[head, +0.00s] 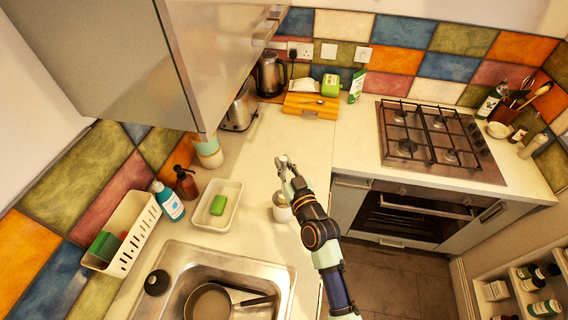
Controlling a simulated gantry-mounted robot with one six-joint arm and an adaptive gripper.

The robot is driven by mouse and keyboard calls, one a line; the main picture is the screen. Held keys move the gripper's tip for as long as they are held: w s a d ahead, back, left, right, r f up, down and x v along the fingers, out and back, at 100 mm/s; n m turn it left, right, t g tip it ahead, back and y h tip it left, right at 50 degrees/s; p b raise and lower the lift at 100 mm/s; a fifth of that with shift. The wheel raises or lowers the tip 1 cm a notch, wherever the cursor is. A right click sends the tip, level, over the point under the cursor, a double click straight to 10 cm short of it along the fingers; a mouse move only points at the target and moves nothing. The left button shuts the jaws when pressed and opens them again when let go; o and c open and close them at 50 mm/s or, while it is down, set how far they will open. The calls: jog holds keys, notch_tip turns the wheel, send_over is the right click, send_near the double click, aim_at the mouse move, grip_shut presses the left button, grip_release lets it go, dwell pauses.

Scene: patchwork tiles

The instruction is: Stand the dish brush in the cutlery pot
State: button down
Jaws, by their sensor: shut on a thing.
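My gripper (284,163) is over the counter left of the corner, shut on a small pale thing at its fingertips. I take this to be the dish brush, but it is too small and too covered by the gripper to make out its head or handle. A small whitish round pot (281,213) stands on the counter just below the gripper in the picture, partly hidden by my arm; it may be the cutlery pot. Another dark holder with several utensils (514,99) stands at the far right beyond the hob.
A sink (184,256) with a pan (210,302) is at the front. A white dish with a green sponge (217,206), bottles (170,203) and a white basket (129,237) line the left. A wooden bread box (311,107) stands at the back. Counter behind the gripper is clear.

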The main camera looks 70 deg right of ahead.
jog(key=shift+f+b, duration=3)
jog(key=shift+f, duration=0.3)
jog(key=c, duration=1)
grip_release()
jog(key=shift+c, duration=0.2)
jog(key=v, duration=1.2)
jog(key=shift+r, duration=0.1)
